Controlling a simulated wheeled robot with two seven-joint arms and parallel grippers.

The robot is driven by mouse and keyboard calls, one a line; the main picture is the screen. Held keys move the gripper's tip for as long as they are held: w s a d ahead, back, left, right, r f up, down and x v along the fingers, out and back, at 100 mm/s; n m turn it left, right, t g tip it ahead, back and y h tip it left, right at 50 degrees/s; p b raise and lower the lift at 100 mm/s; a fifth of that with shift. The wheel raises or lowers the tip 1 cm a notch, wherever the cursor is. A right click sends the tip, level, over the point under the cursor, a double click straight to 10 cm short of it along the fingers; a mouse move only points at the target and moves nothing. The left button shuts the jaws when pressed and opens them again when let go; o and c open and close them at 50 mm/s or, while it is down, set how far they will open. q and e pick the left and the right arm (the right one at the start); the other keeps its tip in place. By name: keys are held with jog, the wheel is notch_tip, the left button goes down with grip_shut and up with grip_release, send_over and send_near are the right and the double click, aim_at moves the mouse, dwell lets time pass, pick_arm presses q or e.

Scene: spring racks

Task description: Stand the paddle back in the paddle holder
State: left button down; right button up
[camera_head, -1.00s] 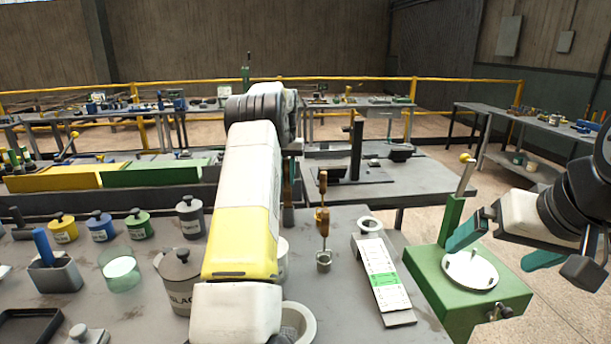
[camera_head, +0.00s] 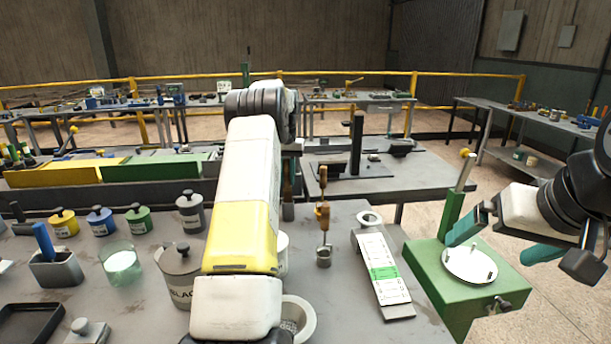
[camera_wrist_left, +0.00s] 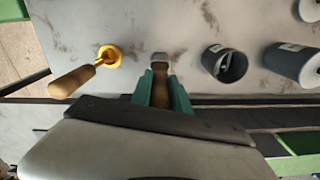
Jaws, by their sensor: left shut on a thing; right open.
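My left gripper (camera_wrist_left: 160,88) shows in the left wrist view with its teal fingers shut on a brown handle, which I take for the paddle (camera_wrist_left: 161,97). A small grey piece (camera_wrist_left: 160,57) lies just beyond the fingertips; I cannot tell whether it is the paddle's end or the holder. In the head view my left arm hides the left gripper and most of what it holds. My right gripper (camera_head: 500,245) is open and empty at the right.
A green stand with a white dish (camera_head: 470,266) is close to my right gripper. A white-and-green strip (camera_head: 383,270) lies on the table. Lidded canisters (camera_head: 190,212), a glass beaker (camera_head: 121,265) and a grey box with a blue handle (camera_head: 55,270) stand on the left.

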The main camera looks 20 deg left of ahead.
aim_at(286, 159)
pick_arm(q)
jog(key=shift+f, duration=0.7)
jog(key=c, duration=0.7)
grip_release()
jog(key=shift+r, duration=0.1)
jog(key=shift+r, duration=3.45)
